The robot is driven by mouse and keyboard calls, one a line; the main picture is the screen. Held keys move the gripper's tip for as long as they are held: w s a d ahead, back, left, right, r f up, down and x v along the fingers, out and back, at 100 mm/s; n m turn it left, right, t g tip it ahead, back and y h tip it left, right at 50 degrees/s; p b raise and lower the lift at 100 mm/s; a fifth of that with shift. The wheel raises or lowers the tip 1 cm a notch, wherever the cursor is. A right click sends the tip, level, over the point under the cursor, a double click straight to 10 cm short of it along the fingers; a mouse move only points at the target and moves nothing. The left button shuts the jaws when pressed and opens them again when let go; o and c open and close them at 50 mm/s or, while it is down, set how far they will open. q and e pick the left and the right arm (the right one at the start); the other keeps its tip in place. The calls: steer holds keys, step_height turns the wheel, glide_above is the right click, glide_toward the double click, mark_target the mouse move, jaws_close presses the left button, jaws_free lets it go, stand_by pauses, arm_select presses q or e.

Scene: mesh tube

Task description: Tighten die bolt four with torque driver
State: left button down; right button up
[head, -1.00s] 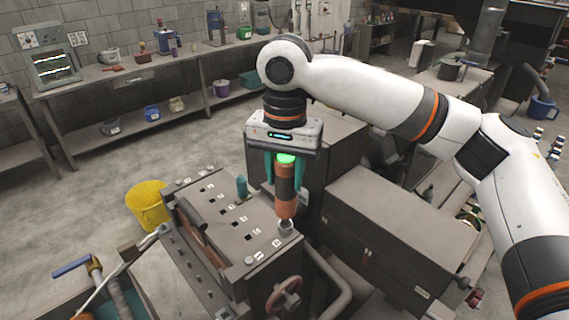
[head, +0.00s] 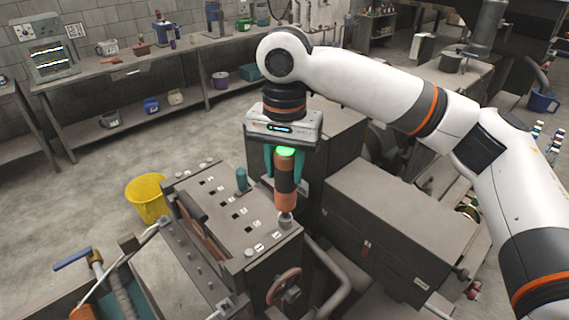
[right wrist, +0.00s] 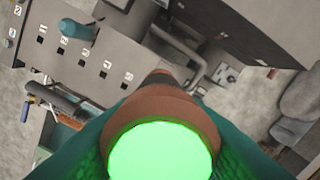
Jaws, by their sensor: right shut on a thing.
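My right gripper (head: 285,163) is shut on the torque driver (head: 286,190), an orange and black tool with a glowing green top. The driver stands roughly upright, its tip down at a grey bolt head (head: 286,219) near the right corner of the die's top. In the right wrist view the driver's green end (right wrist: 160,150) fills the lower middle and hides its tip. The die block (head: 215,195) is a dark grey box with a row of square holes and number labels on top. A teal peg (head: 241,179) stands on it. My left gripper is not in view.
A red handwheel (head: 284,286) and a bent pipe (head: 340,275) sit at the die's front right. A long grey cabinet (head: 385,220) stands to the right. A yellow bucket (head: 146,198) is on the floor to the left. A workbench (head: 120,75) runs along the back wall.

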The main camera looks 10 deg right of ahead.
mark_target(285, 152)
steer(key=shift+f, duration=0.9)
stand_by(2.3)
steer(key=shift+r, duration=0.1)
steer(key=shift+r, duration=3.1)
